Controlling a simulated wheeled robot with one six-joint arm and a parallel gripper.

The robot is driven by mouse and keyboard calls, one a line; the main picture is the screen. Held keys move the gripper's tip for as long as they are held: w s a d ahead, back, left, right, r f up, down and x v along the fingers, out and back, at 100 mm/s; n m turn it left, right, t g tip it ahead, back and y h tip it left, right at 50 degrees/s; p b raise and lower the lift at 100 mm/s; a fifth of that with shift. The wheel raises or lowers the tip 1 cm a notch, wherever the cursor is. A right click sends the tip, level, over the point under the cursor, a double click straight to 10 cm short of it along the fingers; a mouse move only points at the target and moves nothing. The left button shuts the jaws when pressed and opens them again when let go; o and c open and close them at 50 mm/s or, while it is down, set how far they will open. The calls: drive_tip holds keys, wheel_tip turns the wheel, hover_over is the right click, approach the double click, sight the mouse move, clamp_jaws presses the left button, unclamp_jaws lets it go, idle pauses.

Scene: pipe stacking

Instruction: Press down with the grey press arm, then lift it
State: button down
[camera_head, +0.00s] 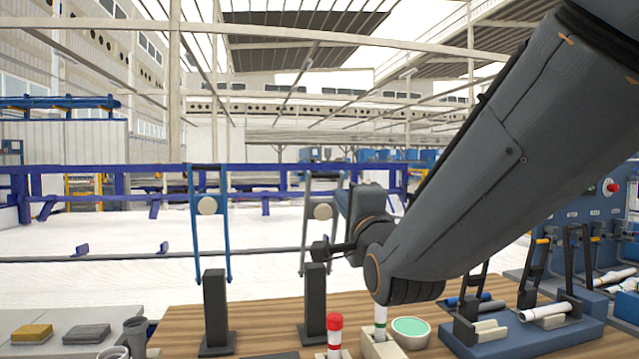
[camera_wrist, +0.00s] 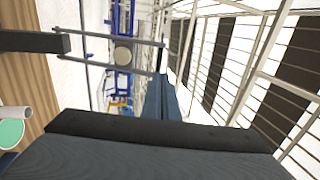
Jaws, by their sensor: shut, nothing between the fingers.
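The grey press arm (camera_head: 307,205) stands raised and upright, with two thin bars and a pale disc (camera_head: 322,211) between them. It is hinged on a dark post (camera_head: 315,290) on the wooden table. In the wrist view the picture is turned sideways, and the grey bars and disc (camera_wrist: 122,54) show at the upper left with the dark post (camera_wrist: 35,43). My gripper (camera_head: 322,250) is shut and empty. It appears close to the lower end of the grey arm in the head view; whether it touches cannot be told. My arm hides part of the area to the right.
A blue press arm (camera_head: 195,215) stands upright on its own dark post (camera_head: 215,305) to the left. A red-and-white cylinder (camera_head: 334,333), a green-topped round container (camera_head: 411,327) and a blue rack (camera_head: 500,340) stand at the front right.

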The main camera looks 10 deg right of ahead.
sight(325, 176)
drive_tip(key=p+x, duration=0.2)
drive_tip(key=x, duration=0.5)
drive_tip(key=p+x, duration=0.1)
drive_tip(key=x, duration=0.6)
drive_tip(key=shift+d+p, duration=0.2)
drive_tip(key=shift+p, duration=0.2)
